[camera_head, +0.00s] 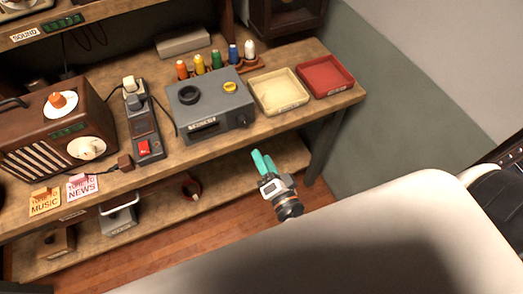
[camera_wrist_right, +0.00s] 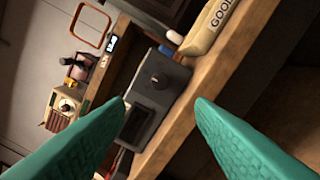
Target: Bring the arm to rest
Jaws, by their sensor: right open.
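My right gripper (camera_head: 263,161) with teal fingers is in front of the workbench (camera_head: 318,110), over the lower shelf in the head view. Its fingers point up and away in that view. In the right wrist view its two teal fingers (camera_wrist_right: 162,101) are spread with nothing between them; a grey box shows beyond the gap. It is empty and apart from the things on the bench. My left gripper is not in view.
On the bench stand a grey box (camera_head: 212,109) with knobs, a cream tray (camera_head: 280,92), a red tray (camera_head: 326,76), several coloured bottles, a switch unit (camera_head: 143,128) and a wooden radio (camera_head: 55,125). Floor space shows below the lower shelf (camera_head: 225,176).

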